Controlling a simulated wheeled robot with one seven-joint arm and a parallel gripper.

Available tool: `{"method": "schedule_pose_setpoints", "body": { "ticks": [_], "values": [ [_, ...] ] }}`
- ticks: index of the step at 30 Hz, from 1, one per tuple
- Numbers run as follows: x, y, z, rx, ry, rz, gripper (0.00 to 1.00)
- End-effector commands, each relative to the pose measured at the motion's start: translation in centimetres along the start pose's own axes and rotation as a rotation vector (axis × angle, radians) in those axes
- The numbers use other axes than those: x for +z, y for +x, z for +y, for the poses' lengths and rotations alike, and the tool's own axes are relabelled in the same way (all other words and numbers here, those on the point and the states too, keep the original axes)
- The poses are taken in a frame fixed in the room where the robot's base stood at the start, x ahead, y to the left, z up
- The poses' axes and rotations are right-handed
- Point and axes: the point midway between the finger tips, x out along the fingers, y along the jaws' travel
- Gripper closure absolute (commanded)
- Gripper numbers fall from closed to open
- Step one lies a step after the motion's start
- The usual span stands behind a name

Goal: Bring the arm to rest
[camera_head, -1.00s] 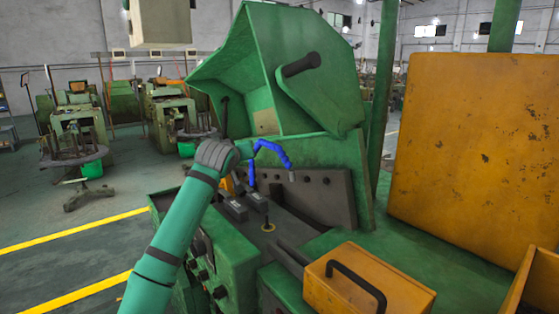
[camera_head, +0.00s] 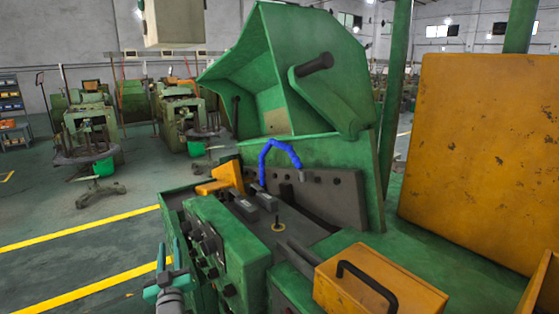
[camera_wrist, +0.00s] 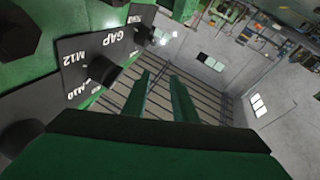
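My gripper (camera_head: 168,262) is low at the left of the head view, beside the front panel of the green machine (camera_head: 222,240), with its teal fingers pointing up. In the wrist view its two green fingers (camera_wrist: 160,78) stand apart with nothing between them. Only the gripper end of my arm shows in the head view; the rest is out of frame.
In the wrist view, a dark panel (camera_wrist: 95,55) with white lettering and black knobs lies close on the left. An orange box with a black handle (camera_head: 375,285) sits on the machine. Floor with yellow lines (camera_head: 85,230) is clear at the left.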

Motion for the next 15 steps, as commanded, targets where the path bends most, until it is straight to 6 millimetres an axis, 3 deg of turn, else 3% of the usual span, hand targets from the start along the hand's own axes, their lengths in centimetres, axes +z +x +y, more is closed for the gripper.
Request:
{"method": "schedule_pose_setpoints", "body": {
  "ticks": [1,6,15],
  "values": [
    [2.4,-1.9,0.9,0.006,-0.009,-0.019,0.75],
    [8.2,-8.2,3.4,0.020,-0.024,-0.062,0.75],
    [15.5,-19.9,6.9,0.042,-0.032,-0.137,0.75]
  ]
}}
